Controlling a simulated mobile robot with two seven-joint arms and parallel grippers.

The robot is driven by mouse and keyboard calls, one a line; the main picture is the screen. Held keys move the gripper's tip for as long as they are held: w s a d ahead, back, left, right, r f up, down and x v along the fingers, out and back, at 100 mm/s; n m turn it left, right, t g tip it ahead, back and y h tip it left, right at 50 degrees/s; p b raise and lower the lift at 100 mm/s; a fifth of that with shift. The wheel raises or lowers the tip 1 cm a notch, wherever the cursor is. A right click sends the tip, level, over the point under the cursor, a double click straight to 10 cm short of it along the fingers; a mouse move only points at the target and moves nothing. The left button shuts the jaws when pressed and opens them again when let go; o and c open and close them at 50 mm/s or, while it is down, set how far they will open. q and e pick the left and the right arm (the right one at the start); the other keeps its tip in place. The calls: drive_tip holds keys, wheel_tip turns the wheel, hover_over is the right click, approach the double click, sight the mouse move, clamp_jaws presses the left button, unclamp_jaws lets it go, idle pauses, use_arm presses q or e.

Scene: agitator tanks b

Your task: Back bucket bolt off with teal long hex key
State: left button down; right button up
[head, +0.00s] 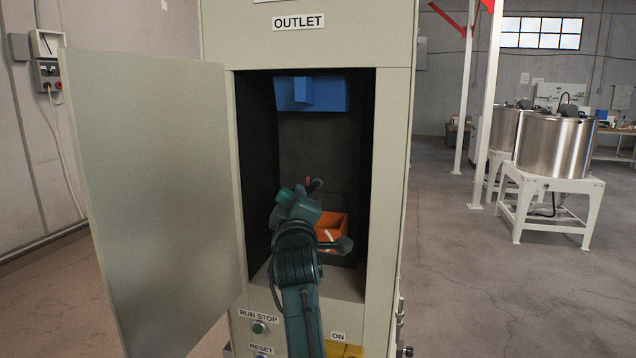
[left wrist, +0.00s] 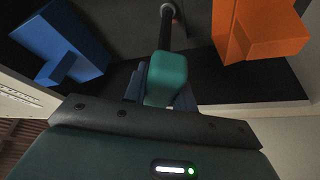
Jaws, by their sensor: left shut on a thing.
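My left gripper (head: 300,206) reaches into the open cabinet bay under the OUTLET label. It is shut on the teal handle of the hex key (left wrist: 166,78), which shows in the left wrist view. The key's dark shaft points away from the gripper toward the bay's back wall. Its far end meets or overlaps a small round grey and reddish piece (left wrist: 176,12), perhaps the bolt; I cannot tell whether they touch. An orange bucket (head: 328,221) is low in the bay, partly hidden by my arm. It also shows in the left wrist view (left wrist: 268,28). My right gripper is out of view.
A blue part (head: 311,93) hangs at the top of the bay. The open cabinet door (head: 150,190) stands left of the opening. Buttons (head: 258,328) sit below the bay. Steel tanks (head: 553,146) on white stands are far right, with clear floor before them.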

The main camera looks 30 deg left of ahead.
use_arm(q)
drive_tip(key=shift+d+r+n, duration=0.1)
drive_tip(key=shift+d+n, duration=0.15)
drive_tip(key=shift+n, duration=0.05)
drive_tip(key=shift+a+n+g, duration=0.1)
drive_tip(key=shift+n+g, duration=0.3)
drive_tip(key=shift+n, duration=0.1)
drive_tip(key=shift+m, duration=0.4)
drive_tip(key=shift+s+d, duration=0.15)
drive_tip(key=shift+s, duration=0.6)
drive_tip(key=shift+s+d, duration=0.15)
drive_tip(key=shift+s, duration=0.55)
